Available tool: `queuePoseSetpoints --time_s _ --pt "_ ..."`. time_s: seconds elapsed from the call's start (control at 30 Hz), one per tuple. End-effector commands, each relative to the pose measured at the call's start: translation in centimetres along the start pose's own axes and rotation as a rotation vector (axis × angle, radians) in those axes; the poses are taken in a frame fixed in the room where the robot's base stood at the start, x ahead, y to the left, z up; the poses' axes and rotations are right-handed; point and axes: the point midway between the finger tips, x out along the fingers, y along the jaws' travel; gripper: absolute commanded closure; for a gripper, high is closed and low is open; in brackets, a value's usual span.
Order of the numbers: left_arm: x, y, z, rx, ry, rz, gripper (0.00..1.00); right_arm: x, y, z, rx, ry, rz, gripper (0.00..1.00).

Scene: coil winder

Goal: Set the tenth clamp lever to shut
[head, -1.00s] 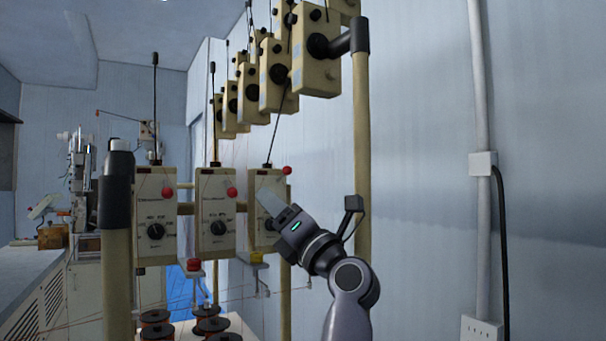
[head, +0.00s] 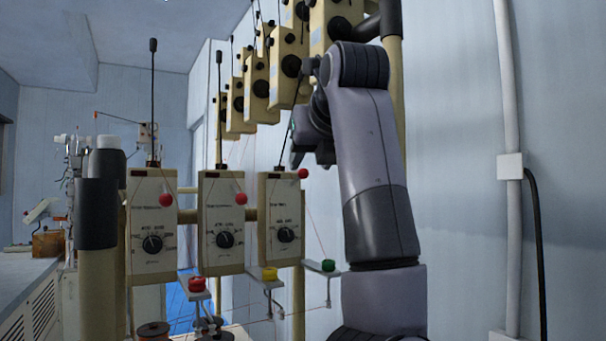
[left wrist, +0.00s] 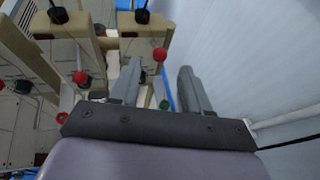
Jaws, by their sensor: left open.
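Three lower cream tension boxes stand in a row: left (head: 153,215), middle (head: 222,212) and right (head: 281,213). Each has a black dial and a red ball at its upper right; the right box's ball (head: 302,173) is smallest. I cannot tell which part is the tenth clamp lever. My left gripper (head: 297,155) is just above the right box's ball, partly hidden by my arm. In the left wrist view its fingers (left wrist: 160,72) are apart and empty, with a red ball (left wrist: 160,54) beyond, between the tips. My right gripper is out of view.
An upper row of cream boxes (head: 260,88) with black knobs hangs behind and above my gripper. Red (head: 197,284), yellow (head: 270,273) and green (head: 328,265) caps sit below the boxes. Thin rods and threads cross here.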

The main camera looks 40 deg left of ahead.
Motion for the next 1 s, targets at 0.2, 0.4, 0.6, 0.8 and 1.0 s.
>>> queuePoseSetpoints --time_s 0.2,0.4,0.6,0.8,1.0 --pt "3.5 0.1 0.1 0.000 0.002 0.008 0.53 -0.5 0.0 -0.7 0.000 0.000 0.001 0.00" --pt "5.8 0.1 0.1 0.000 0.000 0.006 0.53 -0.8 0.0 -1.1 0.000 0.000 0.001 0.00" --pt "6.5 0.1 0.0 0.000 -0.002 0.005 0.53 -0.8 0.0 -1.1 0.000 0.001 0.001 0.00" --pt "6.4 0.1 0.0 0.000 -0.002 0.005 0.70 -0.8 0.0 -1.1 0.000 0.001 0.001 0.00" --pt "6.4 0.1 0.0 -0.001 -0.002 0.005 1.00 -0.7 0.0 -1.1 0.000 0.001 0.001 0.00"
